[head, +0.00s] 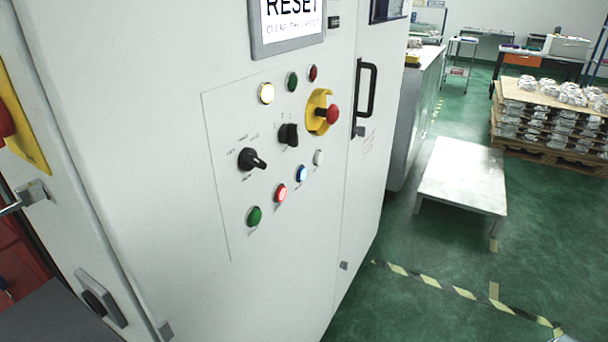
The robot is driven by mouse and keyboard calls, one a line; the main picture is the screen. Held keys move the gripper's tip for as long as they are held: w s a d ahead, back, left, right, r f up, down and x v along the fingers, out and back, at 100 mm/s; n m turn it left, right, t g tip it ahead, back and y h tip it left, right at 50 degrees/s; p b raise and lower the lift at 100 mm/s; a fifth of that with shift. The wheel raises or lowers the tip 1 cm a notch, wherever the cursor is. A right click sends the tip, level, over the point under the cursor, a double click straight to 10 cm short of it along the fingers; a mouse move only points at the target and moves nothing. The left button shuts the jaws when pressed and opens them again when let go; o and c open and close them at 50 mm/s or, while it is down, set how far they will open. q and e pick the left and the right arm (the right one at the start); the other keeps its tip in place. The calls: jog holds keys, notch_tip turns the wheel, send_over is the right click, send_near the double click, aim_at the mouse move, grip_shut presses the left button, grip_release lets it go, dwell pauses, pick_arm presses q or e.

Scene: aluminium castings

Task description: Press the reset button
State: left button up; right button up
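A control panel (225,180) is on the front of a tall white cabinet. Its lower slanted row has a green button (254,216), a lit red button (281,192), a lit blue button (301,173) and a white button (318,157). The small labels are too blurred to tell which is the reset button. A screen (290,22) above shows the word RESET in large letters, with fainter text below. Neither of my grippers is in the head view.
A red mushroom button (332,114) on a yellow ring protrudes from the panel, near black rotary knobs (252,159) and a black door handle (367,90). A low pale table (463,175) stands right of the cabinet. Stacked castings (550,115) sit on a pallet behind.

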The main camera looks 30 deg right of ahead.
jog(key=shift+a, duration=0.25)
jog(key=c, duration=0.4)
jog(key=shift+a, duration=0.3)
grip_shut()
jog(key=shift+d, duration=0.1)
jog(key=shift+d, duration=0.7)
jog(key=shift+a, duration=0.1)
jog(key=shift+a, duration=0.65)
jog(key=shift+d, duration=0.15)
